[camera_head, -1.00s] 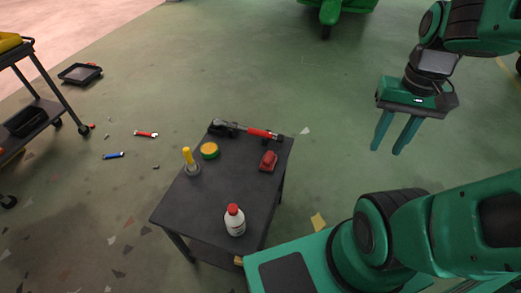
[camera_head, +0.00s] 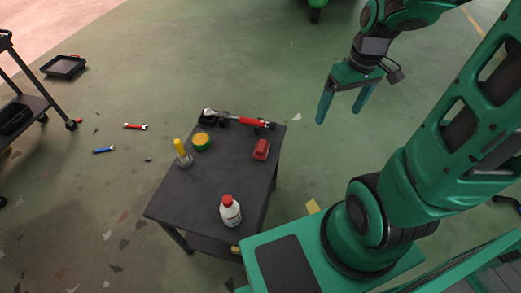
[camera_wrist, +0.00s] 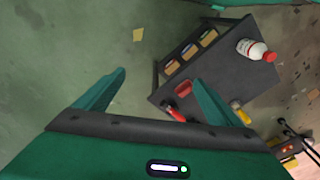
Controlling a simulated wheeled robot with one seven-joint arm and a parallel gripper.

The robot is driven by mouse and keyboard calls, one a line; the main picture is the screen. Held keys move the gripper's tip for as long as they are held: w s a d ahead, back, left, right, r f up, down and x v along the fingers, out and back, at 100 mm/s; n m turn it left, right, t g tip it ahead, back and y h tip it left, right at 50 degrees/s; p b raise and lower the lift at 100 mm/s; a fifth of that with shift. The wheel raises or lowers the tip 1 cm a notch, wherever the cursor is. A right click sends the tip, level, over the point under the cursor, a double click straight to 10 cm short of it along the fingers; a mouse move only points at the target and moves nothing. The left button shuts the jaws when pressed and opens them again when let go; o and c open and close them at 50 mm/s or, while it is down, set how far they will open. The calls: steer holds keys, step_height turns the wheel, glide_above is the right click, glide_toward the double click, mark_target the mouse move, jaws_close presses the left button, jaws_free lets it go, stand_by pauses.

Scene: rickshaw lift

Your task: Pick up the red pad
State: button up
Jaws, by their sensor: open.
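The red pad (camera_head: 261,149) is a small red block lying near the right edge of the dark table (camera_head: 200,195) in the head view. In the wrist view the red pad (camera_wrist: 183,89) lies at the table's edge, just left of the right finger. My gripper (camera_head: 339,115) is open and empty, up in the air to the right of the table and apart from the pad. In the wrist view my gripper (camera_wrist: 160,80) shows its two fingers spread wide.
A cart (camera_head: 30,100) stands at left. A red wrench (camera_head: 135,126) and a blue tool (camera_head: 103,150) lie on the floor.

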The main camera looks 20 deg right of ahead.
steer(key=w+a+f+n+y, duration=0.1)
steer(key=w+a+f+n, duration=0.4)
steer(key=w+f, duration=0.4)
steer(key=n+t+y, duration=0.2)
steer(key=n, duration=0.3)
glide_toward(262, 145)
steer(key=x, duration=0.5)
steer(key=shift+w+a+f, duration=0.15)
steer(key=shift+w+a, duration=0.05)
steer(key=shift+a, duration=0.05)
steer(key=shift+x, duration=2.65)
steer(key=shift+s+d, duration=0.1)
steer(key=shift+d, duration=0.1)
steer(key=c, duration=1.2)
